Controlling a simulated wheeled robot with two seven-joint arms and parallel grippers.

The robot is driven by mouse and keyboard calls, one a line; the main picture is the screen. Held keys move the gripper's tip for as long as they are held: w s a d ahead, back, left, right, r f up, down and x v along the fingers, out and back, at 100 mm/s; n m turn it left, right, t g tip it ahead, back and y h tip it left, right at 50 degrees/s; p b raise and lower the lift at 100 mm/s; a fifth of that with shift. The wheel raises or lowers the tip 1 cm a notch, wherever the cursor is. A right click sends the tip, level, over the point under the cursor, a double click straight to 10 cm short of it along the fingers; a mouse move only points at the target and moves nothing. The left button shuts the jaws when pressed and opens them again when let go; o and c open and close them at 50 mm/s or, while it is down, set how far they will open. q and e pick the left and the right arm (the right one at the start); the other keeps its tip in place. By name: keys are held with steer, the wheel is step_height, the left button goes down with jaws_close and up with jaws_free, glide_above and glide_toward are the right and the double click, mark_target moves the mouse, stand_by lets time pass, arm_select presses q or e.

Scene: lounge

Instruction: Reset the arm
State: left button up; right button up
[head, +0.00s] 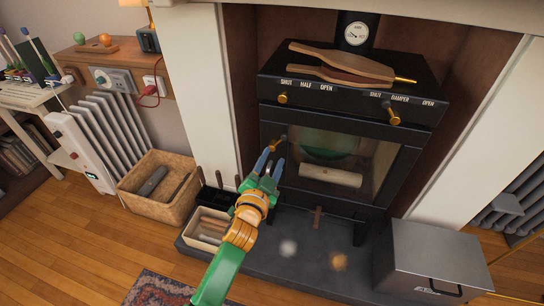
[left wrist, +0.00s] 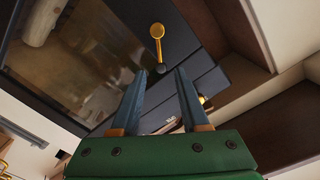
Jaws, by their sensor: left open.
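My left arm comes in from the bottom in the head view. My left gripper (head: 270,163) is open and empty in front of the left edge of the black stove (head: 310,206). A small brass door handle (head: 278,142) sits just beyond its fingertips. In the left wrist view, the two blue fingers of my left gripper (left wrist: 160,75) stand apart. The brass handle (left wrist: 157,42) shows beyond them, with clear space between. My right gripper is in neither view.
A log (head: 331,176) lies behind the stove's glass. Bellows (head: 340,62) rest on the stove top. A wicker basket (head: 158,190), a white tray (head: 208,226) and a grey metal box (head: 432,262) stand low around the dark hearth (head: 300,262).

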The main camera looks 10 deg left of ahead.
arm_select(q)
steer(key=shift+s, duration=0.2)
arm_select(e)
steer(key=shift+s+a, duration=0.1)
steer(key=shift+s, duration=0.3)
arm_select(q)
steer(key=s+a+f+n+g, duration=0.1)
steer(key=s+f+g, duration=0.45)
steer(key=f, duration=0.85)
steer(key=s+a+f+n+g, duration=0.1)
steer(key=s+f+g, duration=0.2)
steer(key=s+f, duration=0.75)
steer(key=s+a+f+n+g, duration=0.1)
steer(key=s+a+f+g, duration=0.15)
steer(key=s+f, duration=0.8)
steer(key=s+a+f+n+g+p, duration=0.1)
steer(key=s+a+f+g, duration=0.15)
steer(key=s, duration=0.55)
steer(key=s+a+f+n+g+p, duration=0.1)
steer(key=s+f+g, duration=0.2)
steer(key=s, duration=0.6)
step_height(320, 180, up, 21)
steer(key=d+p, duration=0.1)
steer(key=p, duration=1.9)
steer(key=shift+f+y, duration=0.2)
steer(key=shift+y, duration=0.1)
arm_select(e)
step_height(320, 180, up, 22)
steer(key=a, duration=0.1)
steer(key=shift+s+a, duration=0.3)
